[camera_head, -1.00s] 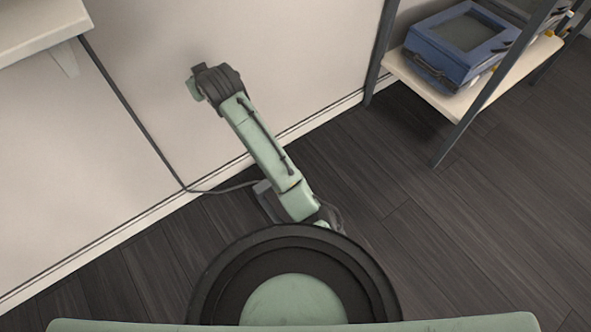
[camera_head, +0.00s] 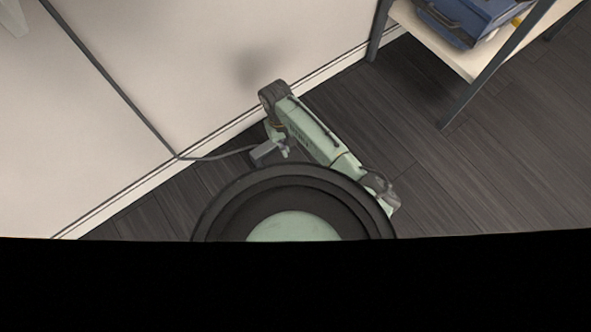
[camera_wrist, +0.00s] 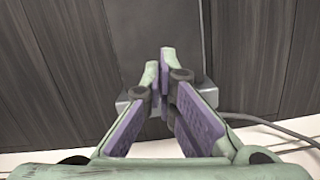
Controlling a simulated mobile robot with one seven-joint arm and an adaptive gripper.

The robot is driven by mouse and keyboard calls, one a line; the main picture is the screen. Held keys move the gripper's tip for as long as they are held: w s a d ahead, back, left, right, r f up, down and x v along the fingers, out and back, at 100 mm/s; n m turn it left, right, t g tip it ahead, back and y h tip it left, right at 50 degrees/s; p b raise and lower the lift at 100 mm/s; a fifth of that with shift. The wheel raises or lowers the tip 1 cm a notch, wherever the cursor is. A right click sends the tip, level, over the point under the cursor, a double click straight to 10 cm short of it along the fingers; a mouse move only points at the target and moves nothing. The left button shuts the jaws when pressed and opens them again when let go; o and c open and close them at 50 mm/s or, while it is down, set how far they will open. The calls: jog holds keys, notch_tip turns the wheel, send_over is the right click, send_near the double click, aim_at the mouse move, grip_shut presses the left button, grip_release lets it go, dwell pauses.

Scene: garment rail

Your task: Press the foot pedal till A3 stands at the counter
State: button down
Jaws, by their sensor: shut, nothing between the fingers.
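The foot pedal (camera_head: 264,152) is a small grey box on the dark floor near the wall, joined to a cable. My gripper (camera_head: 286,153) is low over it in the head view, partly hidden by my arm. In the wrist view, my gripper (camera_wrist: 160,66) has its purple-padded fingers together and empty, pointing at the pedal. The pedal's dark plate (camera_wrist: 145,25) and grey housing (camera_wrist: 207,88) show behind the fingers. I cannot tell whether the fingertips touch it. Neither A3 nor any garment is in view.
The pedal's cable (camera_head: 220,156) runs left to the wall (camera_head: 190,60). A shelf rack (camera_head: 455,52) with a blue case (camera_head: 470,18) stands at the upper right. The floor (camera_head: 480,185) on the right is clear. Black fills the bottom of the head view.

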jog(key=shift+s+d+f+g, duration=0.5)
jog(key=shift+s+d+f, duration=0.55)
jog(key=shift+d, duration=0.1)
jog(key=b+x, duration=0.7)
jog(key=shift+d, duration=0.15)
jog(key=shift+r, duration=0.1)
